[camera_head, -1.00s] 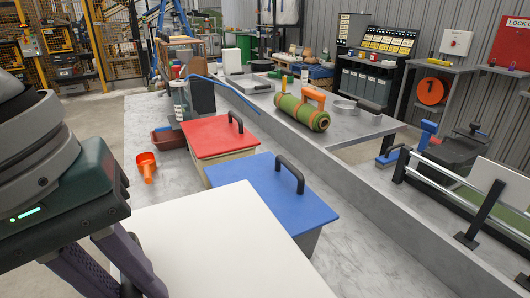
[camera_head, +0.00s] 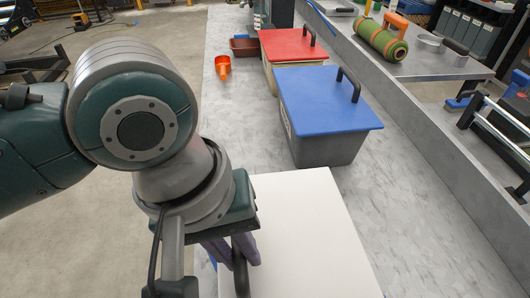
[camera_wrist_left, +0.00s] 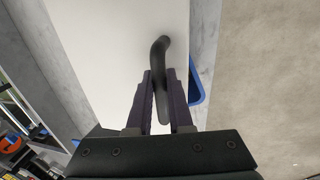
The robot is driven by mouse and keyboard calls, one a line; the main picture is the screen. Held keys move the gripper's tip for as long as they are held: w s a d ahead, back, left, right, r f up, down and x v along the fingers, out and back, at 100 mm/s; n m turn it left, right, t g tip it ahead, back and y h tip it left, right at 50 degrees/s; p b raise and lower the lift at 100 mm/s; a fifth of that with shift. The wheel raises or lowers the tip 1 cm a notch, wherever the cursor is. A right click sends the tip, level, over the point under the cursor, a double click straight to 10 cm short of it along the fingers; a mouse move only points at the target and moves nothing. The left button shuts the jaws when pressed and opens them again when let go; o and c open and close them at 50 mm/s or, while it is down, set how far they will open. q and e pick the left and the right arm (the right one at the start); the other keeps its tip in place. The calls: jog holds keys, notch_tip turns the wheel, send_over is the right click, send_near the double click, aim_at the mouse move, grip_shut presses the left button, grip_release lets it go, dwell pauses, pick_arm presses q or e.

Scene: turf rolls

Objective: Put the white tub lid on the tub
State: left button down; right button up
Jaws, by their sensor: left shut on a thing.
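The white lid (camera_head: 308,235) is a flat panel with a black arched handle (camera_head: 240,268). It lies at the bottom middle of the head view and fills much of the left wrist view (camera_wrist_left: 105,45). My left gripper (camera_head: 232,250) is shut on the handle, its purple fingers on either side of it in the wrist view (camera_wrist_left: 160,88). A blue edge (camera_wrist_left: 196,90), perhaps the tub's rim, shows beyond the lid's side. Most of what is under the lid is hidden, and I cannot tell whether the lid touches it. My right gripper is not in view.
A grey tub with a blue lid (camera_head: 325,95) stands just beyond the white lid. Behind it are a red-lidded tub (camera_head: 287,44) and an orange scoop (camera_head: 222,67). The grey bench (camera_head: 425,215) is clear to the right, up to a raised ledge.

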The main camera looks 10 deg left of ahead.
pick_arm(q)
jog(key=x, duration=0.4)
jog(key=a+b+x, duration=0.1)
jog(key=x, duration=0.1)
jog(key=shift+s, duration=0.2)
jog(key=c, duration=0.8)
grip_release()
